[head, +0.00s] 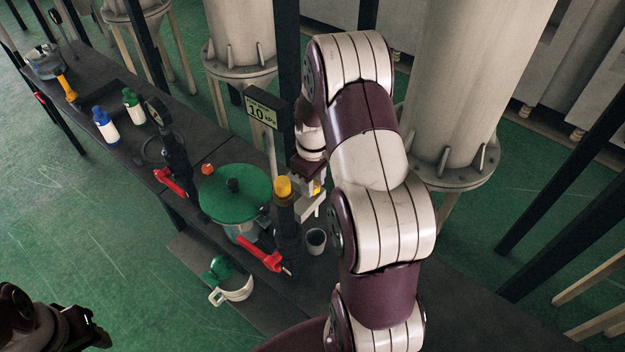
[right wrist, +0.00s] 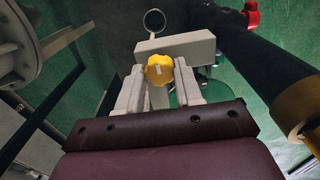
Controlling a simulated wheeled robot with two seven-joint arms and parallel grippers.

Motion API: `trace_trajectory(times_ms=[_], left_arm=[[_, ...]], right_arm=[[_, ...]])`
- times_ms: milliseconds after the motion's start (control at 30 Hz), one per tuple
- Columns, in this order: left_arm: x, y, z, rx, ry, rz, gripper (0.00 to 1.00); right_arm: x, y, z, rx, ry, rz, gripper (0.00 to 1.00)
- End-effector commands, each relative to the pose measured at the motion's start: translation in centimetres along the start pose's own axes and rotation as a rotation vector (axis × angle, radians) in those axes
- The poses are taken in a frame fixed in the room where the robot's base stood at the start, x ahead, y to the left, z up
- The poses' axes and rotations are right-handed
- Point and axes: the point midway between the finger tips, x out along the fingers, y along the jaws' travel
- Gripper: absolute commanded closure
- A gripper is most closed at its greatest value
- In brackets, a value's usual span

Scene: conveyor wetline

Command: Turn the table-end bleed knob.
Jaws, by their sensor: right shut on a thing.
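The yellow bleed knob (right wrist: 158,70) is lobed with a small pale mark on top. In the right wrist view it sits between the two fingers of my right gripper (right wrist: 159,85), against a pale block (right wrist: 190,46). The right gripper is shut on the knob. In the head view the right gripper (head: 312,200) is low beside the dark post, and only a sliver of the knob (head: 317,188) shows. My left gripper (head: 85,325) is at the lower left corner of the head view, dark and partly cut off, far from the knob.
A yellow-capped black post (head: 282,187) stands close left of my right gripper. A grey cup (head: 316,241) is just below it. A green-lidded vessel (head: 235,205), red lever handles (head: 262,258) and a gauge display (head: 263,108) are nearby.

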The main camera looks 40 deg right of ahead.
Motion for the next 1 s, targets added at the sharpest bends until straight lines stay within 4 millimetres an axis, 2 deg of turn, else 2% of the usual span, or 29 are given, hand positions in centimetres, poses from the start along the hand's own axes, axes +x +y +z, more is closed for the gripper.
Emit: trace_trajectory(times_ms=[333, 367, 400, 433, 767, 867, 1000], left_arm=[[0.0, 0.0, 0.0, 0.0, 0.0, 0.0, 0.58], [0.0, 0.0, 0.0, 0.0, 0.0, 0.0, 0.58], [0.0, 0.0, 0.0, 0.0, 0.0, 0.0, 0.58], [0.0, 0.0, 0.0, 0.0, 0.0, 0.0, 0.58], [0.3, 0.0, 0.0, 0.0, 0.0, 0.0, 0.58], [1.0, 0.0, 0.1, 0.0, 0.0, 0.0, 0.58], [2.1, 0.0, 0.3, 0.0, 0.0, 0.0, 0.58]], right_arm=[[-0.1, 0.1, 0.0, 0.003, 0.001, 0.001, 0.95], [-0.1, 0.1, 0.0, 0.003, 0.001, 0.001, 0.55], [-0.1, 0.0, 0.0, 0.003, 0.001, 0.001, 0.42], [-0.1, 0.0, 0.0, 0.003, 0.001, 0.0, 0.39], [-0.5, 0.1, -0.1, 0.002, 0.002, 0.002, 0.39], [-2.1, 0.1, -0.1, 0.002, 0.005, 0.004, 0.39], [-6.0, 0.1, -0.1, 0.002, 0.007, 0.005, 0.39]])
